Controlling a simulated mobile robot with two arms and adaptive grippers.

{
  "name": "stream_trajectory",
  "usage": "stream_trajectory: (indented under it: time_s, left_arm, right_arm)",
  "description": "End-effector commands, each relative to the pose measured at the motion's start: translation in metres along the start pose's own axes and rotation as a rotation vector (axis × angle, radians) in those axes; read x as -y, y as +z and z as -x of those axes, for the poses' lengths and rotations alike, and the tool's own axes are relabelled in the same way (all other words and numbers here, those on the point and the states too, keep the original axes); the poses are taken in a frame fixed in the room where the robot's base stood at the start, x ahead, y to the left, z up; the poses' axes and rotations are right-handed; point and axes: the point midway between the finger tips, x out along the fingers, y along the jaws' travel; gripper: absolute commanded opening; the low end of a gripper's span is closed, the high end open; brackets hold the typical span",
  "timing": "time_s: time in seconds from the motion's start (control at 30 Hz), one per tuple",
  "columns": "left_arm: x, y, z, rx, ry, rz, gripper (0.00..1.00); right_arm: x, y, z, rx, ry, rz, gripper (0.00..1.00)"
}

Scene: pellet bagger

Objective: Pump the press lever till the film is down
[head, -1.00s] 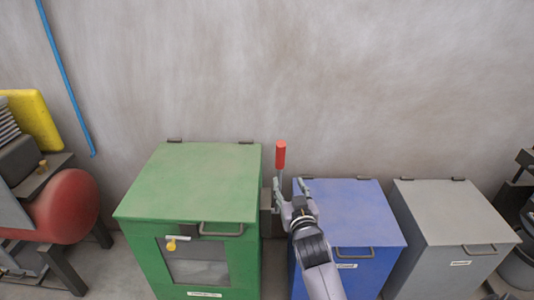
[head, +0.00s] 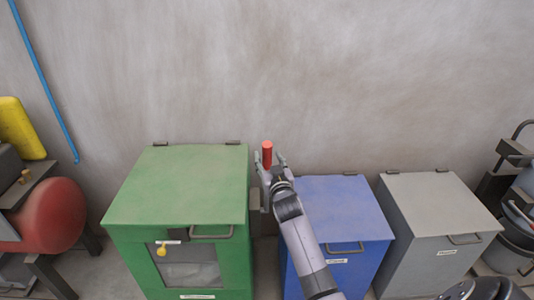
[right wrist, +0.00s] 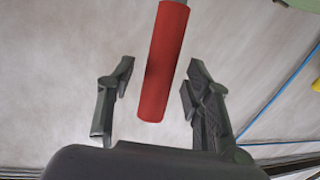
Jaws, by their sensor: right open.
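The press lever shows its red grip (head: 267,154) upright between the green cabinet (head: 180,185) and the blue cabinet (head: 345,210). My right gripper (head: 270,160) is open at the lever, with a finger on each side of the grip. In the right wrist view the red grip (right wrist: 163,60) stands between the spread fingers of the right gripper (right wrist: 157,90), with a gap on both sides. The lower part of the lever is hidden behind my gripper in the head view. The film cannot be made out.
The green cabinet has a window and a yellow knob (head: 161,250) at its front. A grey cabinet (head: 436,205) stands right of the blue one. A red tank (head: 50,215) is at the left. The wall behind the lever is bare apart from a blue pipe (head: 45,85).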

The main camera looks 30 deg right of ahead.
Motion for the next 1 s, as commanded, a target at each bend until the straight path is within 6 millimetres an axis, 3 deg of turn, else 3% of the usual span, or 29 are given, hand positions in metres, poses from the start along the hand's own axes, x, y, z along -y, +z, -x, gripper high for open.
stream_trajectory:
  time_s: [0.23,0.6,1.0]
  left_arm:
    - [-0.002,0.013,0.003,0.020,0.002,0.000,0.43]
    - [-0.003,0.020,0.003,0.031,0.003,0.000,0.43]
    - [-0.002,0.016,0.003,0.026,0.002,0.000,0.43]
  right_arm:
    - [-0.001,0.000,-0.025,0.000,0.001,0.002,0.46]
    - [0.000,0.000,-0.028,-0.001,0.000,0.001,0.46]
    - [0.000,0.000,-0.028,0.000,0.000,0.001,0.19]
